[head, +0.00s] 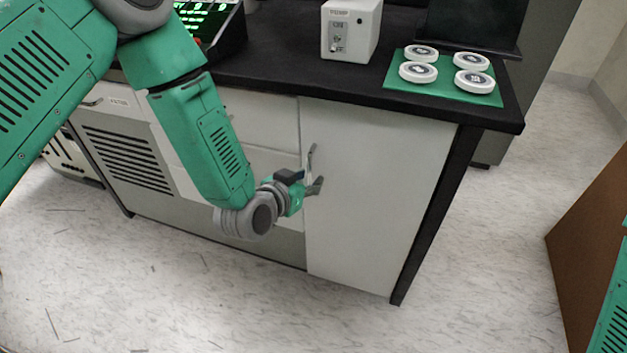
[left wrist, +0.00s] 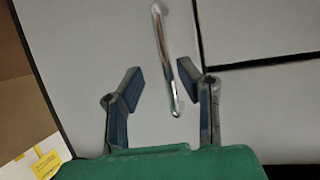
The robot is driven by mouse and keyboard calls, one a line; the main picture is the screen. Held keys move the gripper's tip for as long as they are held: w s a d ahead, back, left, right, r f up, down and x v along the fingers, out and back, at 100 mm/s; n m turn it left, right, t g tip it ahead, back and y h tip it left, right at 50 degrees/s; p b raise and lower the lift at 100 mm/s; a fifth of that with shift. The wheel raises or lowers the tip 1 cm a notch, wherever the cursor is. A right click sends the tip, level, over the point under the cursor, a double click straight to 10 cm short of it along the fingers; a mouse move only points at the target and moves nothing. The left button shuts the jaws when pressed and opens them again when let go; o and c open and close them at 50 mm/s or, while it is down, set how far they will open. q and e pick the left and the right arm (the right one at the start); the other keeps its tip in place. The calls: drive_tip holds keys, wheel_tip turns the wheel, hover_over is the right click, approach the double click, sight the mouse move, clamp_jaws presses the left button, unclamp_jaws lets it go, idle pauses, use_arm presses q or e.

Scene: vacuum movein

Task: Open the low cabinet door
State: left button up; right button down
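The low cabinet door (head: 375,195) is a pale grey panel under the right part of the black counter, and it is shut. Its slim metal handle (head: 311,158) stands upright near the door's left edge. My left gripper (head: 312,178) is at the handle, with its fingers spread. In the left wrist view, the open left gripper (left wrist: 162,74) has a finger on each side of the lower part of the handle (left wrist: 163,45). I see no clear contact between the fingers and the handle. My right gripper is out of view.
The black counter (head: 270,65) overhangs the door. On it are a white box (head: 350,30) and a green mat (head: 388,83) with several white discs. Drawers (head: 260,118) lie left of the door. A brown block (head: 590,240) stands at right; floor before the door is clear.

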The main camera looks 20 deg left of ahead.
use_arm(q)
drive_tip(key=shift+w+a+f+b, duration=0.15)
drive_tip(key=shift+w+a+f, duration=0.15)
drive_tip(key=shift+w, duration=0.3)
drive_tip(key=shift+w+a+f+b, duration=0.15)
drive_tip(key=shift+w+f, duration=0.2)
drive_tip(key=shift+w, duration=0.25)
drive_tip(key=shift+d, duration=0.25)
drive_tip(key=shift+d+r, duration=0.1)
drive_tip(key=shift+d, duration=0.1)
drive_tip(key=shift+c, duration=1.3)
drive_tip(key=shift+d, duration=0.1)
clamp_jaws()
drive_tip(key=shift+a, duration=0.2)
